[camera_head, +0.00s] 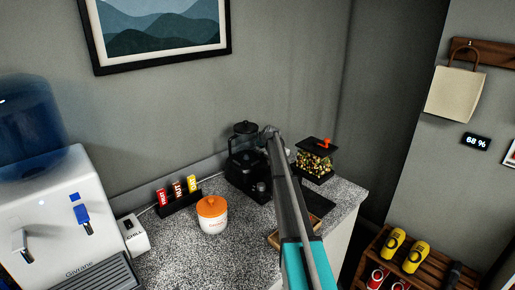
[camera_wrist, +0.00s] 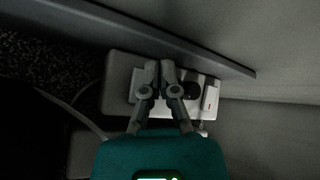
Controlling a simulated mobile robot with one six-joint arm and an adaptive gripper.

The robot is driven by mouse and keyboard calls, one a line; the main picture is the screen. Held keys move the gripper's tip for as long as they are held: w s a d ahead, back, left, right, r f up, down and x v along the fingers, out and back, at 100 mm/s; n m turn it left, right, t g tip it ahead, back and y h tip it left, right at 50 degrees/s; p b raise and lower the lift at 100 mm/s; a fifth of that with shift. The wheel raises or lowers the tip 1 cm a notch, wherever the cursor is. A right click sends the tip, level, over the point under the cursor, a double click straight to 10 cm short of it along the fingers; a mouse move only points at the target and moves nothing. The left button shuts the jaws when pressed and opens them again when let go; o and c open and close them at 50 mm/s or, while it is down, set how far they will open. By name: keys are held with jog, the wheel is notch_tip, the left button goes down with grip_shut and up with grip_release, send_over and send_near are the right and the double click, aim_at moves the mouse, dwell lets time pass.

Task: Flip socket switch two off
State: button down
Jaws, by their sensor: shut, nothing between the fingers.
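In the wrist view a white wall socket (camera_wrist: 182,108) sits just ahead of my gripper (camera_wrist: 160,66). A white rocker switch (camera_wrist: 210,99) with a small red mark is at its right end, beside a round black plug or outlet (camera_wrist: 191,90). The socket's left part is partly hidden by my fingers. My gripper is shut and empty, its fingertips over the left-middle of the socket; I cannot tell whether they touch. I cannot tell which switch is number two.
On the speckled counter (camera_head: 180,262) stand a white jar with an orange lid (camera_head: 212,215), a black rack of small boxes (camera_head: 181,203) and a dark-lidded container (camera_head: 315,160). A water dispenser (camera_head: 62,225) is at left. Pale cables (camera_wrist: 75,112) run left of the socket.

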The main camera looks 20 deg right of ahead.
jog(key=shift+f+b, duration=0.65)
jog(key=shift+f, duration=0.05)
dwell(0.8)
jog(key=shift+r, duration=0.15)
jog(key=shift+s+r+p, duration=0.1)
jog(key=shift+r+p, duration=0.55)
jog(key=shift+p, duration=0.15)
dwell(0.3)
jog(key=r+p, duration=0.5)
jog(key=shift+s+d, duration=0.15)
jog(key=shift+s, duration=0.2)
jog(key=shift+f, duration=0.1)
dwell(0.5)
